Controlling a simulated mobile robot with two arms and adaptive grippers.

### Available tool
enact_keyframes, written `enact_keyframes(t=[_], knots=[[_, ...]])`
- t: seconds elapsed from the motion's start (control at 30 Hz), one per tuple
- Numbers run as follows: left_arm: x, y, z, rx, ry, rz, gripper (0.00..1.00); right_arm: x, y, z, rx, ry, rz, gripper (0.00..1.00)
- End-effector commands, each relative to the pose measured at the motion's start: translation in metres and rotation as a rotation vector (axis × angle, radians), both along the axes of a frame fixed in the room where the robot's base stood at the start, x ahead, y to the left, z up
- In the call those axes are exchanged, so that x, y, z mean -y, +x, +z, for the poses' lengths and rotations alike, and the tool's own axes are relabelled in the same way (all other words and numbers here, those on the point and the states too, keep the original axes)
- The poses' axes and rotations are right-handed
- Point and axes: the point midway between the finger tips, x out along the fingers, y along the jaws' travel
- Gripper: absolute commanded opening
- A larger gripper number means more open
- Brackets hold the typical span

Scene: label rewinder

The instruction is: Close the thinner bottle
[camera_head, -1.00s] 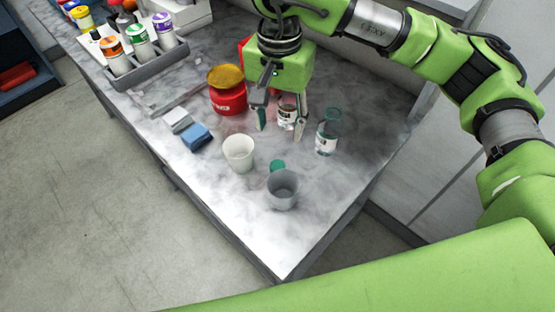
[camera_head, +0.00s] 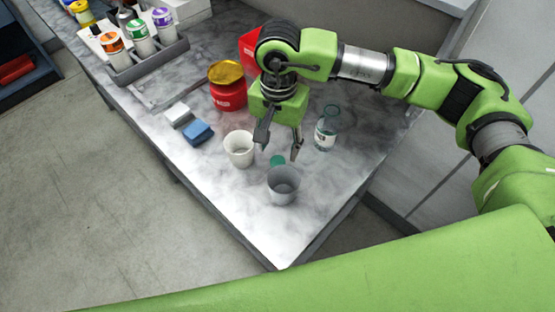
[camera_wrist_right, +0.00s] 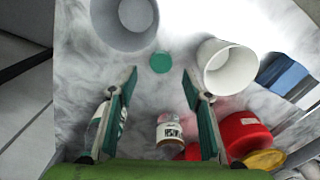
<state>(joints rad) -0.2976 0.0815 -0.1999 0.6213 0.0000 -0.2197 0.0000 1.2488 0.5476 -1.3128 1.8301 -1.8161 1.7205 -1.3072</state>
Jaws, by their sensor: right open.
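A clear bottle (camera_head: 326,130) with a white label and a greenish neck stands upright on the marble worktop, to the right of my right gripper in the head view. In the wrist view the bottle (camera_wrist_right: 119,122) is partly hidden behind the left finger. A green cap (camera_head: 277,160) lies on the worktop between the two cups; it also shows in the wrist view (camera_wrist_right: 160,62). My right gripper (camera_head: 278,150) is open and empty, pointing down, with the cap between its fingertips in the picture. Its height above the cap is hard to tell. My left gripper is not in view.
A grey cup (camera_head: 283,186) and a white cup (camera_head: 239,149) stand close to the cap. A small labelled jar (camera_wrist_right: 169,130) and a red jar (camera_head: 228,88) are behind the gripper. Blue block (camera_head: 198,133) and bottle rack (camera_head: 150,65) are left. The front corner is clear.

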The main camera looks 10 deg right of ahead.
Motion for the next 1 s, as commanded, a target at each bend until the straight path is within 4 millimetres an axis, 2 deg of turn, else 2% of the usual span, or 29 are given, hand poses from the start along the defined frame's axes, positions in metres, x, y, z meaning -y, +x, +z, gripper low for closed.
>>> enact_keyframes(t=[0.17,0.3,0.5,0.83,0.87,1.0], knots=[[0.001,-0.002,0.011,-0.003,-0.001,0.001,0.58,-0.001,-0.002,-0.008,-0.004,-0.001,-0.001,0.45],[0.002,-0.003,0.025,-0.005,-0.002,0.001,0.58,-0.004,-0.004,-0.027,-0.006,-0.001,0.0,0.45],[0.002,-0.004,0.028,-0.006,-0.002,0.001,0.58,-0.004,-0.003,-0.05,-0.001,0.0,-0.001,0.45],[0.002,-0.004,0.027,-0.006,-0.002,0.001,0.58,-0.004,-0.002,-0.052,0.0,0.0,0.0,0.45],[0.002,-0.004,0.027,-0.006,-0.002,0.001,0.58,-0.004,-0.002,-0.052,0.0,0.0,0.0,0.42],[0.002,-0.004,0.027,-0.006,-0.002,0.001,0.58,-0.004,-0.002,-0.051,0.0,0.0,0.0,0.18]])
